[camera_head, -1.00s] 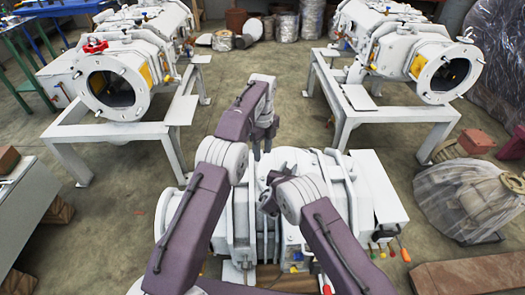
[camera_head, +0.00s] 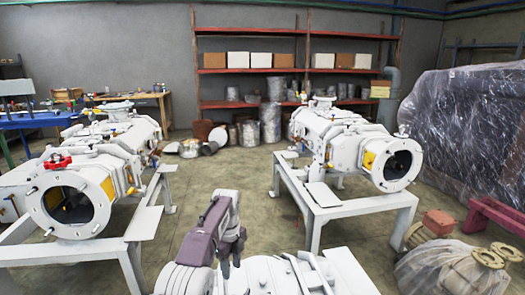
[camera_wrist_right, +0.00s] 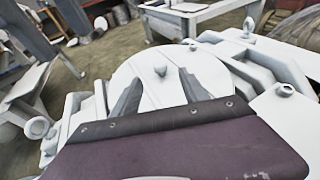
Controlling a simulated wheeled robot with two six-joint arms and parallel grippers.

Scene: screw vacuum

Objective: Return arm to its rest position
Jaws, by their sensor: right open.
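White machines stand on frames at left (camera_head: 75,190) and right (camera_head: 345,145). A plastic-wrapped stack (camera_head: 470,120) and a wrapped part (camera_head: 445,272) are at the right. Shelves (camera_head: 290,72) line the back wall. Open floor (camera_head: 240,175) lies between the frames.

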